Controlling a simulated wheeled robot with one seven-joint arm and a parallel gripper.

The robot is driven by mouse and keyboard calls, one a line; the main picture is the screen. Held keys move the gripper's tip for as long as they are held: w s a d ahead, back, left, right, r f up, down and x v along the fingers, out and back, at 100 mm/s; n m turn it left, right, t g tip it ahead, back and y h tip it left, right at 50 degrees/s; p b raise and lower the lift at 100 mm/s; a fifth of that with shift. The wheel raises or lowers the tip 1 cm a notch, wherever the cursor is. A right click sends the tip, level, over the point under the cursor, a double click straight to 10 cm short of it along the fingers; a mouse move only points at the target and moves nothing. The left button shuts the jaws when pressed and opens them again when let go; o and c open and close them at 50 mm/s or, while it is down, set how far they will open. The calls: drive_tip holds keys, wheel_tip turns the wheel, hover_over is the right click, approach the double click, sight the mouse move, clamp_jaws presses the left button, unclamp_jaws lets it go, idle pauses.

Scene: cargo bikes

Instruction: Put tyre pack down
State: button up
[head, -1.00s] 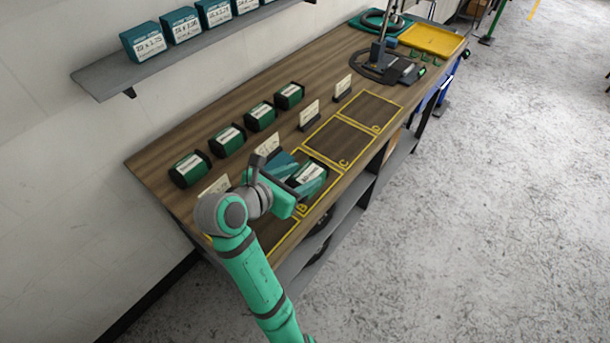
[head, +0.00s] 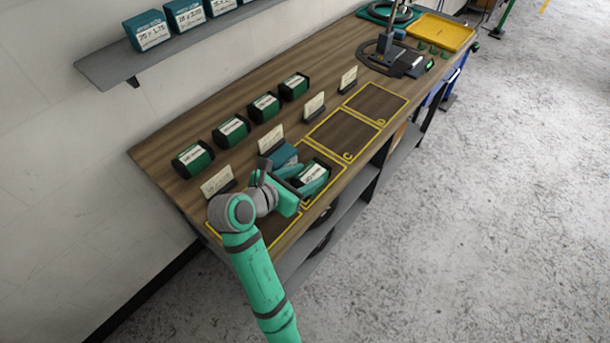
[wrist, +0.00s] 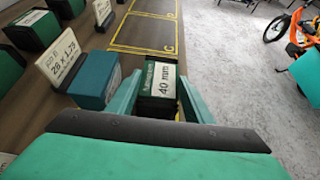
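The green tyre pack (head: 314,173) has a white label and sits between the fingers of my gripper, over the yellow-outlined square B on the bench. In the wrist view the tyre pack (wrist: 159,80) reads "40 mm", and the teal fingers of my gripper (wrist: 162,76) lie against both its sides. Whether its underside touches the bench cannot be told. A teal box (wrist: 98,80) stands just left of it, beside a card reading about "28 x 1.75" (wrist: 62,58). My arm hides part of the front squares.
Several dark green packs (head: 231,130) stand in a row along the wall side of the wooden bench (head: 160,150). Squares C (head: 343,133) and D (head: 376,103) are empty. A wheel stand and a yellow tray (head: 440,31) are at the far end. A shelf of boxes hangs above.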

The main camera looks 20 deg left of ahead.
drive_tip(key=o, duration=0.4)
drive_tip(key=shift+r, duration=0.1)
drive_tip(key=v, duration=1.2)
